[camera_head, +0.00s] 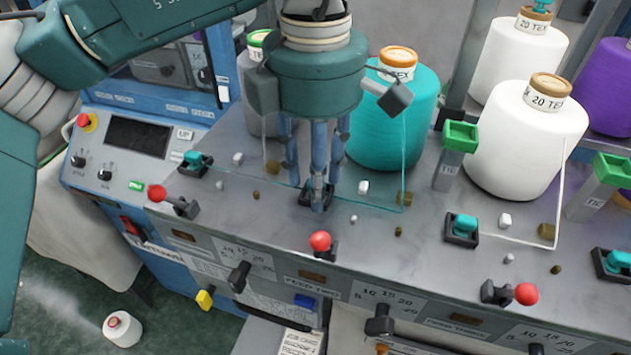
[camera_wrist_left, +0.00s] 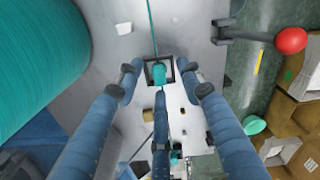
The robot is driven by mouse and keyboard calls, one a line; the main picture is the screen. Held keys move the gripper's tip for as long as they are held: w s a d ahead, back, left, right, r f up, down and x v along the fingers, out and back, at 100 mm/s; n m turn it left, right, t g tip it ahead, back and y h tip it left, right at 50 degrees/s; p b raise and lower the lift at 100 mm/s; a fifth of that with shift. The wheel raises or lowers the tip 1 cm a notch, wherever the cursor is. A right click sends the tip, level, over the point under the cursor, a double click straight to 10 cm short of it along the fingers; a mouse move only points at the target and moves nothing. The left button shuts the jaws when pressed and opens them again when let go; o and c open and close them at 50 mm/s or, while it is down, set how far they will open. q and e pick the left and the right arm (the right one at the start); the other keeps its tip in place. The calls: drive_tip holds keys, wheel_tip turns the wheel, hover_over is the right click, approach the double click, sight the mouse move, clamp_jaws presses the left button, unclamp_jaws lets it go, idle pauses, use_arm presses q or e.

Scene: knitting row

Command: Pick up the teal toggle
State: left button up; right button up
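A teal toggle in a black square frame shows in the left wrist view (camera_wrist_left: 159,73). My left gripper (camera_head: 317,198) points down over this toggle's black base in the head view, and its fingers hide most of the toggle there. In the left wrist view the three fingers of the left gripper (camera_wrist_left: 160,88) are spread around the toggle with gaps on its sides, so it is open and empty. Similar teal toggles stand at the left (camera_head: 194,159), centre right (camera_head: 463,226) and far right (camera_head: 617,263). My right gripper is not in view.
A large teal yarn cone (camera_head: 395,120) stands just behind the gripper. Red-knobbed levers (camera_head: 320,241) line the front edge. A white cone (camera_head: 530,150) stands to the right. Small white and brown pegs dot the grey deck (camera_head: 290,225).

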use_arm(q)
drive_tip(key=shift+d, duration=0.1)
drive_tip(key=shift+c, duration=0.8)
drive_tip(key=c, duration=0.6)
drive_tip(key=shift+c, duration=0.2)
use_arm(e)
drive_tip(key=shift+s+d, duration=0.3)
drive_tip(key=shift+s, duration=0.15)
use_arm(q)
drive_tip(key=shift+r, duration=0.15)
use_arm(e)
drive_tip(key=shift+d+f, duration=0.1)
use_arm(q)
drive_tip(key=shift+r, duration=0.25)
wheel_tip(320, 180, up, 19)
drive_tip(key=p, duration=0.1)
drive_tip(key=shift+p, duration=0.3)
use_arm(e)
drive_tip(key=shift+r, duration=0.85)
